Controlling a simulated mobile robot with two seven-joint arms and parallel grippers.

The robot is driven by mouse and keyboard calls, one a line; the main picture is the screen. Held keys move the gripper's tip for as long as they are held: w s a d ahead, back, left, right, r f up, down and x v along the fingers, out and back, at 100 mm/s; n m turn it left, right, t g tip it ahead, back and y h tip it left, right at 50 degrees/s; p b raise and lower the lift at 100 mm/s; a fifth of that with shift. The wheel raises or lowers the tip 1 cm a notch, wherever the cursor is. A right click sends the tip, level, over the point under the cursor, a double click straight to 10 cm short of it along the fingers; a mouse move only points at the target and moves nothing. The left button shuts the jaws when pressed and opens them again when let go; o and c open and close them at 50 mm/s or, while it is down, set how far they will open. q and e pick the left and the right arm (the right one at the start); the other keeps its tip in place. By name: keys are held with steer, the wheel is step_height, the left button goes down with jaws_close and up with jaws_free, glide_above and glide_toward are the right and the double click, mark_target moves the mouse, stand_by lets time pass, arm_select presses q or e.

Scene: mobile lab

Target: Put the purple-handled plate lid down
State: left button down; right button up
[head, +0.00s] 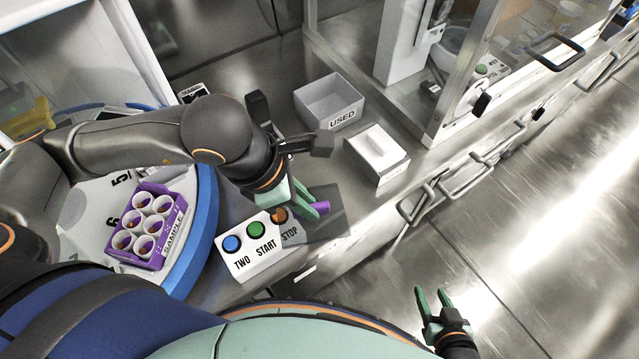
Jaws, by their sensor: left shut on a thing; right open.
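The plate lid (334,224) looks like a dark see-through sheet with a small purple handle (322,207). My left gripper (312,208) has green fingers and is shut on the purple handle. The lid is beside the right end of the button box, near the front edge of the steel bench, and partly overlaps the STOP button in the head view. I cannot tell whether the lid touches the bench. My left gripper and wrist hide part of it. My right gripper (434,299) is open and empty, low in the view over the floor.
The button box (250,262) has TWO, START and STOP buttons. A grey USED bin (343,117) and a white lidded box (379,160) stand behind the lid. A purple SAMPLE rack (176,212) with cups is at left. A glass-fronted cabinet (470,70) is at right.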

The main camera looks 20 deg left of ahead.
arm_select(q)
steer(key=shift+w+a+f, duration=0.1)
steer(key=shift+w+f, duration=0.25)
steer(key=shift+w, duration=0.1)
steer(key=w+f, duration=0.2)
steer(key=w, duration=0.1)
steer(key=w+a+f+p, duration=0.1)
steer(key=w+f, duration=0.1)
steer(key=w, duration=0.1)
steer(key=w+f, duration=0.3)
steer(key=w, duration=0.1)
steer(key=shift+w+a+f+p, duration=0.1)
steer(key=shift+a+p, duration=0.25)
steer(key=shift+a, duration=0.05)
steer(key=shift+w+a+f, duration=0.1)
steer(key=shift+w+f, duration=0.4)
steer(key=shift+f, duration=0.2)
step_height(320, 180, down, 3)
steer(key=shift+s+r, duration=0.1)
steer(key=c, duration=0.9)
jaws_free()
arm_select(e)
steer(key=shift+r, duration=0.1)
arm_select(q)
steer(key=shift+o, duration=0.2)
